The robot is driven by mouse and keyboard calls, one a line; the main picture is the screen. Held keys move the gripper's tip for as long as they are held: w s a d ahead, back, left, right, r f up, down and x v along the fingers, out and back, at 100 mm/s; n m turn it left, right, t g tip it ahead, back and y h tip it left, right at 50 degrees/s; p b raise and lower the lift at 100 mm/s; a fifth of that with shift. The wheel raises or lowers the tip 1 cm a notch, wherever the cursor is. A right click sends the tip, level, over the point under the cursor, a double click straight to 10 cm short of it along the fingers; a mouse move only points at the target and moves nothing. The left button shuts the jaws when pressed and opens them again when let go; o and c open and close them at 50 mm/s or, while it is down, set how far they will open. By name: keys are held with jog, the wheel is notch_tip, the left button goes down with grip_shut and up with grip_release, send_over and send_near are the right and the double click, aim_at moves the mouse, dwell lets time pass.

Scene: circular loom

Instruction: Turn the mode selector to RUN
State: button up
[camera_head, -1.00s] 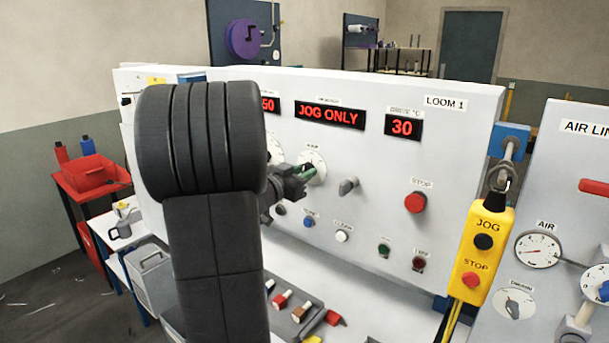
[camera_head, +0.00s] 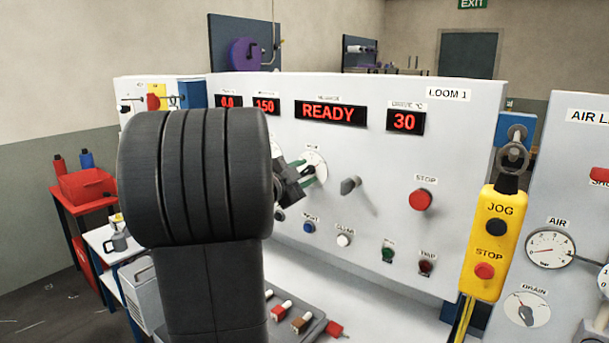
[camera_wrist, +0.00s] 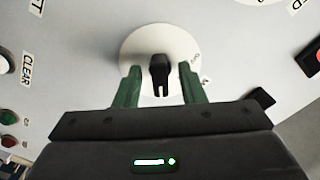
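The mode selector appears to be the white round dial (camera_head: 315,160) with a black knob on the loom panel; its label is too small to read. In the wrist view its black knob (camera_wrist: 160,72) stands between the two green fingers of my gripper (camera_wrist: 158,70). Gaps show on both sides of the knob, so the fingers are open around it and not pressing. In the head view my gripper (camera_head: 303,171) is at the dial, partly hidden behind my arm. The red display (camera_head: 330,112) above reads READY.
A grey knob (camera_head: 350,185) and a red STOP button (camera_head: 420,200) are right of the dial. Blue (camera_head: 309,227) and white (camera_head: 343,240) buttons sit below. A yellow JOG/STOP pendant (camera_head: 486,244) hangs at the right. A tray (camera_head: 312,330) of small parts lies below the panel.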

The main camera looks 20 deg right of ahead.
jog(key=v, duration=0.7)
jog(key=shift+p, duration=0.4)
